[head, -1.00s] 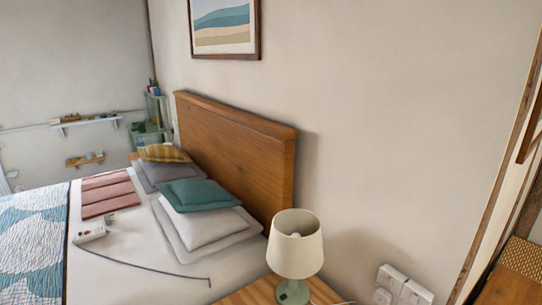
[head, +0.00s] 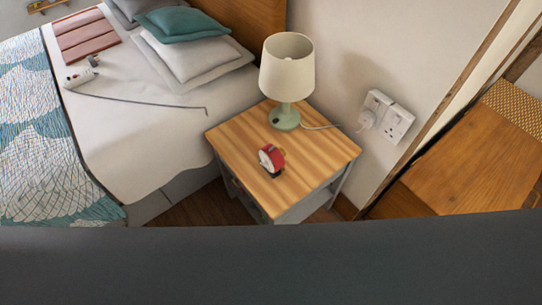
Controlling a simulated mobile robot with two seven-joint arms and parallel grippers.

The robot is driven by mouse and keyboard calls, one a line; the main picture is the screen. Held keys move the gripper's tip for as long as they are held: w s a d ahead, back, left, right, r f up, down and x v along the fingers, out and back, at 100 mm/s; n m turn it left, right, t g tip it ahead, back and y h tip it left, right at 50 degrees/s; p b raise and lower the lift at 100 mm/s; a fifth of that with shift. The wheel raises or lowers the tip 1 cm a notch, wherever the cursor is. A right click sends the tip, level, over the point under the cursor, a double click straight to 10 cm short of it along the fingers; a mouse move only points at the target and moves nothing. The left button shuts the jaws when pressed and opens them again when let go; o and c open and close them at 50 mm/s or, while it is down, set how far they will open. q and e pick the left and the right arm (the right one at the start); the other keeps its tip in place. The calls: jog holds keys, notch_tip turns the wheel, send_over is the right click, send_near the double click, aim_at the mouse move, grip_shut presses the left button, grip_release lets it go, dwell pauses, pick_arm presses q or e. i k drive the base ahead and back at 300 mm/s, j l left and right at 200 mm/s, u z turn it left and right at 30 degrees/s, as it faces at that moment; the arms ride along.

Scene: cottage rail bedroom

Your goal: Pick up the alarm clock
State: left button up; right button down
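The alarm clock (head: 271,159) is small and red with a pale round face. It stands on the wooden top of the nightstand (head: 317,165), towards the front and clear of the edges. Neither of my grippers shows in the head view, so I cannot see how far they are from the clock. Nothing covers the clock.
A lamp (head: 287,68) with a cream shade and green base stands behind the clock, its cable running to wall sockets (head: 386,117). The bed (head: 150,130) is left of the nightstand. A wooden surface (head: 470,150) is at right. My dark body part fills the bottom.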

aim_at(276, 160)
jog(key=j+z, duration=0.1)
jog(key=z, duration=1)
jog(key=j+z, duration=0.9)
jog(key=k+j+z, duration=0.1)
jog(key=j, duration=0.25)
jog(key=k+j, duration=0.1)
jog(key=j, duration=0.2)
jog(key=k+j+z, duration=0.15)
jog(key=j, duration=0.2)
jog(key=k+j+z, duration=0.1)
jog(key=j, duration=0.2)
